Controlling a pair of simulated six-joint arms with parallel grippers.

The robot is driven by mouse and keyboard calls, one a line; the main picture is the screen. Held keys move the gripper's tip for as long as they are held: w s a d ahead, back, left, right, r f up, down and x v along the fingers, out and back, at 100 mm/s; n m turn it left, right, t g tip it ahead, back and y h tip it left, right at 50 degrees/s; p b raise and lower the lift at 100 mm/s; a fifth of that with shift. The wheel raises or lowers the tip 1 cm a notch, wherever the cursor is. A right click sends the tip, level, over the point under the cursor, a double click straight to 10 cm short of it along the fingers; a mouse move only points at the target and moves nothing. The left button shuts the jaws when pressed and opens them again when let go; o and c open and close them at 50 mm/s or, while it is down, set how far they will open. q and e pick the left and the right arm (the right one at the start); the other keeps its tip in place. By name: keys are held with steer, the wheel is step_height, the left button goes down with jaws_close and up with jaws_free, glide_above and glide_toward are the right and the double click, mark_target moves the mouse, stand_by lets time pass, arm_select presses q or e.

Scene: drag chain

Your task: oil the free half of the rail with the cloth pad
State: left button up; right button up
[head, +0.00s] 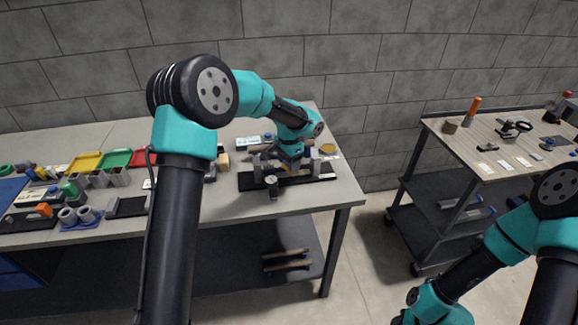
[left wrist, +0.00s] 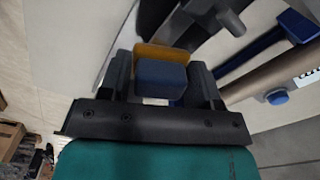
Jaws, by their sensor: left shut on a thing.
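My left gripper (head: 288,160) is low over a dark fixture (head: 305,183) near the right end of the long table. In the left wrist view, my left gripper (left wrist: 160,85) is shut on a blue block with an orange-yellow layer on its far side, which looks like the cloth pad (left wrist: 160,72). A brownish-grey bar (left wrist: 265,76) beside the fingers may be the rail. I cannot tell whether the pad touches it. In the head view my left arm hides part of the fixture. My right arm is at the lower right, its gripper out of view.
Yellow (head: 84,162), green (head: 117,158) and red trays stand on the left of the table with small parts. A round yellowish item (head: 328,148) lies behind the fixture. A separate cart (head: 490,150) with small tools stands at the right, with open floor between.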

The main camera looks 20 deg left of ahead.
mark_target(317, 171)
arm_select(q)
steer(key=shift+r, duration=1.8)
steer(key=shift+r, duration=1.5)
steer(key=d, duration=0.1)
steer(key=w+d+f, duration=0.1)
steer(key=shift+w+d, duration=0.2)
steer(key=shift+d, duration=0.15)
steer(key=shift+f, duration=0.15)
steer(key=shift+f, duration=2.9)
steer(key=shift+f, duration=1)
